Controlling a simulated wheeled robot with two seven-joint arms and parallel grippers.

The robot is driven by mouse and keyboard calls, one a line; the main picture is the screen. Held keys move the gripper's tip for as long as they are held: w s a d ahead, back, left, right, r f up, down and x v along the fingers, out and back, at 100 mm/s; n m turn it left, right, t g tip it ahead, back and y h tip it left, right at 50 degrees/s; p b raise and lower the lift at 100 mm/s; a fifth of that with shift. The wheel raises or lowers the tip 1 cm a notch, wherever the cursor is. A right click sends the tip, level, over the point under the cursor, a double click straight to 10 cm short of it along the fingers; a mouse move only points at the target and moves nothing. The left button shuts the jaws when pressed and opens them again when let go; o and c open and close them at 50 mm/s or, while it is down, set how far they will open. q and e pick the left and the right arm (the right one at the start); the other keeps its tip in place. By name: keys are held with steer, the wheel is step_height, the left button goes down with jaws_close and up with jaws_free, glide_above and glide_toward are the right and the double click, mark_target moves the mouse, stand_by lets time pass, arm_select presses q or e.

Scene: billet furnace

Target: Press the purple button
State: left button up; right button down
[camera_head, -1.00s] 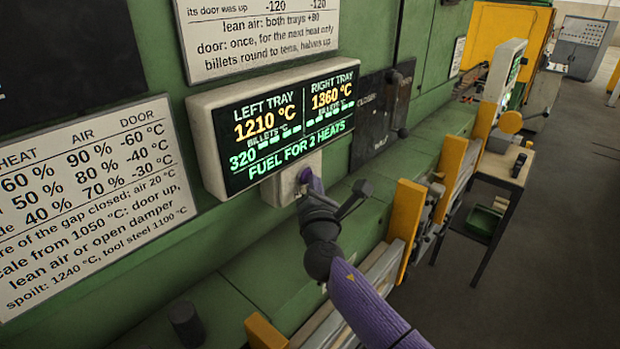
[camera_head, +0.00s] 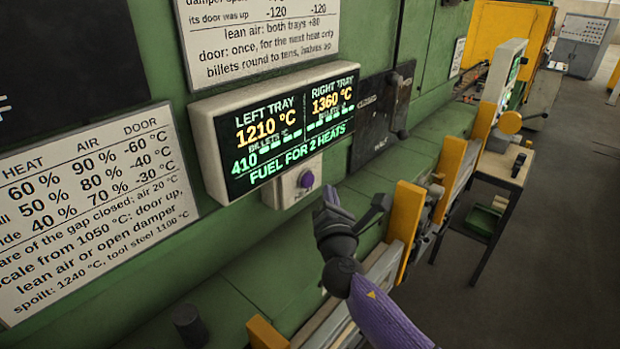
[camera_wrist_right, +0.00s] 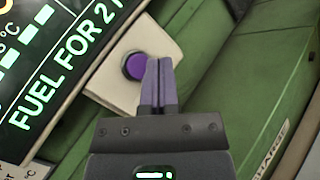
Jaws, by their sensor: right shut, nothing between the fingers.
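The purple button (camera_head: 306,179) sits on a small pale box (camera_head: 285,186) under the display panel (camera_head: 212,148). It also shows in the right wrist view (camera_wrist_right: 136,66), just left of my fingertips. My right gripper (camera_head: 331,194) is shut and empty, a little to the right of and below the button in the head view, with a visible gap between them. Its closed purple fingers also show in the right wrist view (camera_wrist_right: 158,62). The display reads left tray 1210 °C, right tray 1360 °C, "410" and "FUEL FOR 2 HEATS". My left gripper is not in view.
A white chart (camera_head: 90,210) is on the green wall at left, and another sign (camera_head: 260,35) is above the display. Yellow posts (camera_head: 408,225) and rails stand below and right of my arm. A small table (camera_head: 505,165) is farther right.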

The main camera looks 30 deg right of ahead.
steer(key=s, duration=0.1)
steer(key=s+d, duration=0.1)
steer(key=shift+s+d, duration=0.1)
steer(key=shift+s, duration=0.3)
stand_by(0.6)
